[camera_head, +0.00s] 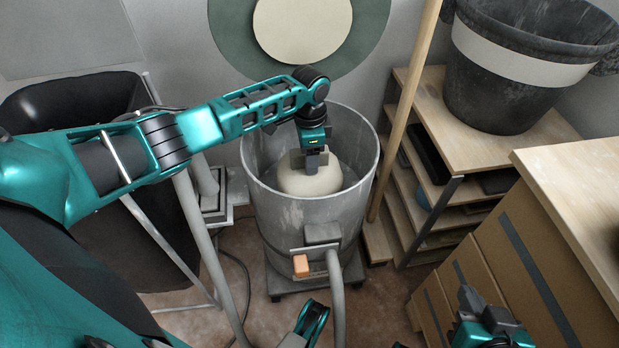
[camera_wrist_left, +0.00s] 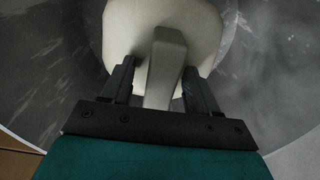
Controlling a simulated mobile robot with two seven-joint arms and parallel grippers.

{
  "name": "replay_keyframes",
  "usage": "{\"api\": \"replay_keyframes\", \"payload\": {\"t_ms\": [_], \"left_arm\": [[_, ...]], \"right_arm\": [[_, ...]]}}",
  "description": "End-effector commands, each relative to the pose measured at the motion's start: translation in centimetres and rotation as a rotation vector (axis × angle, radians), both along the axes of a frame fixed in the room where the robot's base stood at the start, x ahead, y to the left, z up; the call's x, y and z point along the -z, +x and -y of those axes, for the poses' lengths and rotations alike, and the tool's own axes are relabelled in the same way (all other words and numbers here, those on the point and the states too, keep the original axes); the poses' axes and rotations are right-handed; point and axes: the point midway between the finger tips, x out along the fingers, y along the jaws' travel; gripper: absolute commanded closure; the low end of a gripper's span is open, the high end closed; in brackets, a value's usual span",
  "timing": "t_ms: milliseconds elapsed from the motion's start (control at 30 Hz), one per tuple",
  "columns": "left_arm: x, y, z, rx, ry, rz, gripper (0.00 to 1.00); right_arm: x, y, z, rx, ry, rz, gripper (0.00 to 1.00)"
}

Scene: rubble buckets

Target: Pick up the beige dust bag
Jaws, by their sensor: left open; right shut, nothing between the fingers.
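The beige dust bag (camera_head: 318,180) sits inside the grey metal drum (camera_head: 313,221), below the drum's rim. It also shows in the left wrist view (camera_wrist_left: 203,24), with a raised beige tab (camera_wrist_left: 165,65) on it. My left gripper (camera_head: 312,163) reaches down into the drum over the bag. Its fingers (camera_wrist_left: 155,82) are open, one on each side of the tab. I cannot tell whether they touch it. My right gripper (camera_head: 478,309) is shut and empty at the lower right, away from the drum.
A hose (camera_head: 336,300) and an orange switch (camera_head: 301,264) are on the drum's front. A wooden pole (camera_head: 405,105) and a shelf (camera_head: 412,203) stand to its right, with a black bucket (camera_head: 502,88) on top.

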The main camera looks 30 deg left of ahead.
Motion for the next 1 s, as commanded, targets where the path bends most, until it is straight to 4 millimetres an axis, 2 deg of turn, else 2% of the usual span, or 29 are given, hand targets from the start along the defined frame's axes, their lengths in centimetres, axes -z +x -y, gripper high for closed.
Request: {"api": "replay_keyframes", "payload": {"t_ms": [467,1000], "left_arm": [[0.31,-0.02,-0.01,0.0,0.001,-0.001,0.42],[0.35,-0.06,-0.03,0.0,0.001,-0.002,0.94]], "right_arm": [[0.22,-0.35,0.25,0.004,-0.003,-0.011,1.0],[0.32,-0.45,0.18,0.003,-0.003,-0.015,1.0]]}}
